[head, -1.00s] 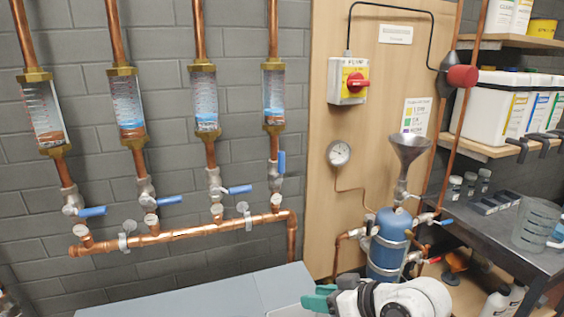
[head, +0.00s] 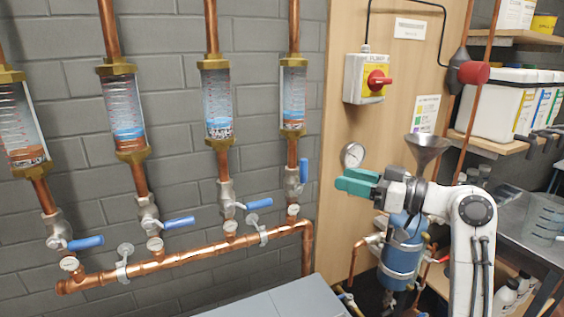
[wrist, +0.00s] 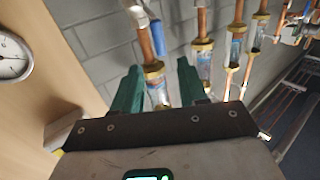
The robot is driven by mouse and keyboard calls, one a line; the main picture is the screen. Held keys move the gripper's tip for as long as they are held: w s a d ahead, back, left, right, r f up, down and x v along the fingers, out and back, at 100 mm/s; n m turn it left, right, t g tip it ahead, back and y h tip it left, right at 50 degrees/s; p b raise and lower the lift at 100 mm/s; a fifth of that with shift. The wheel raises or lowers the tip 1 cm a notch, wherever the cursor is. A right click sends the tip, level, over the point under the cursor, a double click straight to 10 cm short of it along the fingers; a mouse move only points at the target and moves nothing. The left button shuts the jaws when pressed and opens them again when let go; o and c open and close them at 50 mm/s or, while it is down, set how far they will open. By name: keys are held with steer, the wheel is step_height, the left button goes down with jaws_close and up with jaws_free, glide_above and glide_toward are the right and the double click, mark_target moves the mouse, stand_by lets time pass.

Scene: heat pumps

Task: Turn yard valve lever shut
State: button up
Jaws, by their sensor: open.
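Several blue-handled valve levers sit on the copper pipes below the sight glasses. In the head view the rightmost lever (head: 303,171) points up along its pipe. The levers at middle right (head: 259,204), middle left (head: 179,222) and far left (head: 86,243) lie roughly sideways. I cannot read which one is the yard valve. My gripper (head: 353,183) has green fingers pointing left, to the right of the rightmost lever and apart from it. In the wrist view my gripper (wrist: 157,80) is open and empty, with a blue lever (wrist: 159,39) beyond the fingers.
A copper manifold (head: 180,256) runs below the valves. A grey box top (head: 285,302) is under it. A wooden panel holds a red switch (head: 376,81) and a gauge (head: 352,155). A blue vessel with a funnel (head: 427,150) stands behind my arm.

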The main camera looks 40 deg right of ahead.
mark_target(303, 181)
steer(key=p+x, duration=0.2)
steer(key=x, duration=0.9)
steer(key=shift+w+r+p, duration=0.15)
steer(key=shift+w+p, duration=0.15)
jaws_close()
